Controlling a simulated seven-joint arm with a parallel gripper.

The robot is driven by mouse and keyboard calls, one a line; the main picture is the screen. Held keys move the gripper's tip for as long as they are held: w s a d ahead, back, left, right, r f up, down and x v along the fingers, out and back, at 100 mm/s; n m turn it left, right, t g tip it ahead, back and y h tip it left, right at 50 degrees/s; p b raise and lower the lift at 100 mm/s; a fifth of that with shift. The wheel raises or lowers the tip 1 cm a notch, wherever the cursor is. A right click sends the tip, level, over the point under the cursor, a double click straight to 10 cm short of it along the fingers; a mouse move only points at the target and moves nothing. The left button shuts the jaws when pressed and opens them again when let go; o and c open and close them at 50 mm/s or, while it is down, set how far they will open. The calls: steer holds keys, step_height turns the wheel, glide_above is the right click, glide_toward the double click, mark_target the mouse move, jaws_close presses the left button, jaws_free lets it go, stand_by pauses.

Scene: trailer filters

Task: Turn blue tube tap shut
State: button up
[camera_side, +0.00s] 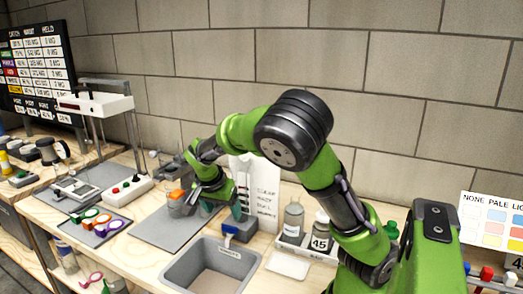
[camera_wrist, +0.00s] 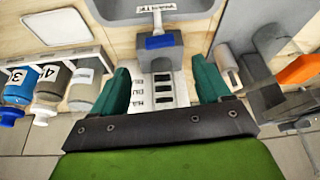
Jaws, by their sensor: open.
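The blue tap handle (camera_wrist: 159,41) is a short bar on top of a grey block (camera_wrist: 158,58), with a thin grey stem pointing towards the sink. In the side view the blue handle (camera_side: 229,229) shows at the sink's back rim. My gripper (camera_wrist: 160,72) is open, with one teal finger on each side of the block and nothing held between them. The fingers look apart from the handle; their height relative to it is unclear. In the side view my gripper (camera_side: 218,203) is above the bench behind the sink, partly hidden by my arm.
The grey sink (camera_side: 171,274) lies in front of the tap. A white lettered board (camera_side: 264,186) stands behind. Bottles (camera_side: 293,220) stand in a rack to the right. A vessel with orange (camera_side: 176,197) is to the left, and a tray of coloured rings (camera_side: 75,236) is farther left.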

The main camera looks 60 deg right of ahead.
mark_target(230, 227)
steer(key=x, duration=0.8)
steer(key=shift+f, duration=0.15)
steer(key=c, duration=1)
steer(key=shift+m+g, duration=0.3)
steer(key=shift+m, duration=0.5)
steer(key=shift+c, duration=0.2)
steer(key=o, duration=1)
steer(key=shift+o, duration=0.2)
steer(key=v, duration=1.7)
